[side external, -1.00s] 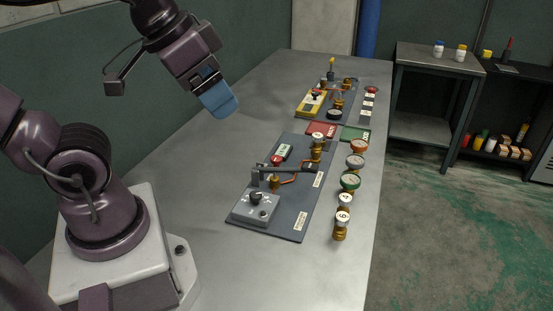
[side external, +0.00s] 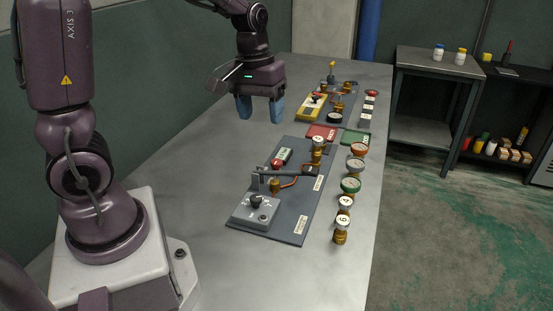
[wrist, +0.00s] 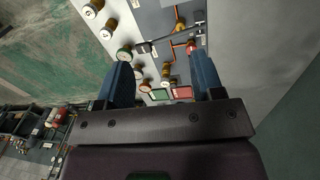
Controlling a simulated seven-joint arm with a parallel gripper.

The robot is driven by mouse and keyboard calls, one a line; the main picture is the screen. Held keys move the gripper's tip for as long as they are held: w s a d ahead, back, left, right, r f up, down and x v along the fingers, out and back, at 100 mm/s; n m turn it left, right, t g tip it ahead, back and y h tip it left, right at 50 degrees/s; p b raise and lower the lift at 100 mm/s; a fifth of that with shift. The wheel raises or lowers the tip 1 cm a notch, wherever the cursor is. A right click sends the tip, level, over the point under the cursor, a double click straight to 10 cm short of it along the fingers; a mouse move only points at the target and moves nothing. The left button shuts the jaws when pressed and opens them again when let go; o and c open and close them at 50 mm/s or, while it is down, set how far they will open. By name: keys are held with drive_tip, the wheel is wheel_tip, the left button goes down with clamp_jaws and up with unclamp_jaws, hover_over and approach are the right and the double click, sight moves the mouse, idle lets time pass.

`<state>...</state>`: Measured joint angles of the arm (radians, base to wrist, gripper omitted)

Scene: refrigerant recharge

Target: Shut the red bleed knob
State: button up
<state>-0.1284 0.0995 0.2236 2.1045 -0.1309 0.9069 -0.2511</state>
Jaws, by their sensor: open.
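On the near grey panel, a small red knob (side external: 277,161) sits by a green-and-white block, at the panel's left side. A red part (wrist: 191,47) also shows in the wrist view, close to the right finger's tip; I take it for this knob. Whether the knob is open or shut is too small to tell. My gripper (side external: 260,121) points down, with its blue fingers apart and empty. It is above the bench, beyond the near panel and apart from it. In the wrist view, the fingers (wrist: 159,60) frame part of the panel.
The near panel (side external: 270,222) carries a grey dial box (side external: 254,212), a horizontal bar and copper pipes. Several round-topped fittings stand along its right. Red (side external: 322,131) and green (side external: 355,137) trays lie beyond it. A second panel with a yellow device (side external: 311,106) is farther back. Bench left is clear.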

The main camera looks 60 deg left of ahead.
sight(277, 161)
drive_tip(key=w+a+f+n, duration=1)
drive_tip(key=a+n, duration=0.3)
drive_tip(key=n, duration=0.2)
drive_tip(key=shift+g+y, duration=0.4)
drive_tip(key=f, duration=1.2)
drive_tip(key=shift+s+a+f, duration=0.1)
drive_tip(key=shift+s+f, duration=0.1)
drive_tip(key=shift+f, duration=0.15)
drive_tip(key=c, duration=0.9)
